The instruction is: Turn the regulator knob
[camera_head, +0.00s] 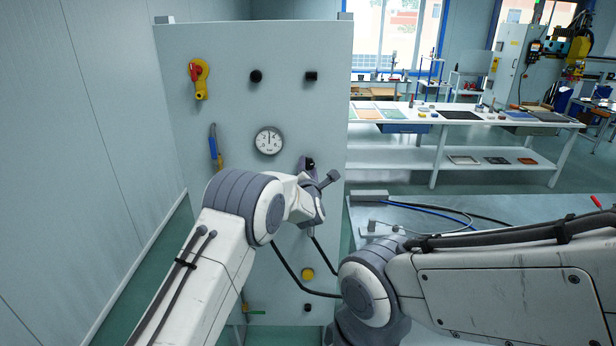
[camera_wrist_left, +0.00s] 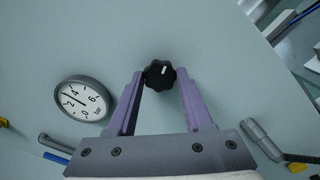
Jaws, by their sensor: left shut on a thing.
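The regulator knob is a black, lobed knob with a white mark, seen in the left wrist view (camera_wrist_left: 159,74). In the head view the knob (camera_head: 310,163) shows only partly on the panel, right of and below the round gauge. My left gripper (camera_wrist_left: 159,78) is shut on it, with one purple fingertip on each side. In the head view my left gripper (camera_head: 305,166) is mostly hidden behind my left arm. The white gauge (camera_head: 268,141) marked "bar" also shows in the left wrist view (camera_wrist_left: 84,98). My right gripper is out of view.
The grey panel (camera_head: 222,70) also carries a red-and-yellow switch (camera_head: 199,78), two black knobs (camera_head: 256,76) (camera_head: 311,76), a blue-handled lever (camera_head: 214,148) and a yellow button (camera_head: 307,274). A low bench with hoses (camera_head: 450,212) stands to the right.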

